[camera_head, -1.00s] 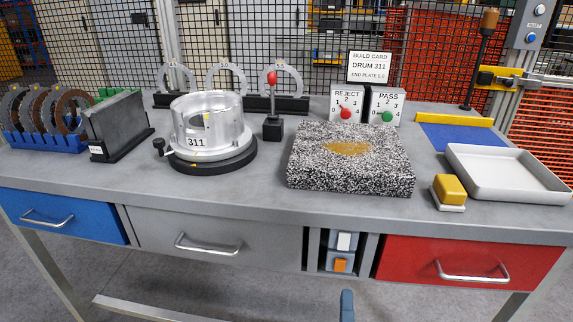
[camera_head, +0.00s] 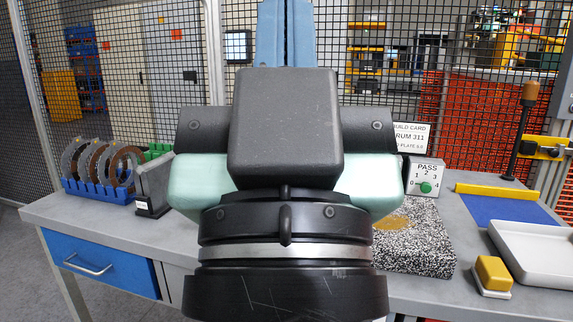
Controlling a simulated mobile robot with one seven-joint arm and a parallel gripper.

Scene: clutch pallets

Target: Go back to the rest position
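My gripper (camera_head: 285,30) fills the middle of the head view, raised up in front of the bench (camera_head: 200,236). Its two blue fingers point upward, side by side with only a thin dark line between them. They look shut, and nothing shows between them, though the tips run to the top edge of the picture. The dark gripper body and wrist hide the middle of the bench, including where the drum stood.
A blue rack of rings (camera_head: 100,190) stands at the left. The speckled block (camera_head: 425,245), PASS box (camera_head: 426,178), yellow-topped block (camera_head: 493,273) and white tray (camera_head: 545,250) are at the right. A build card (camera_head: 411,137) is partly covered. A mesh fence stands behind.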

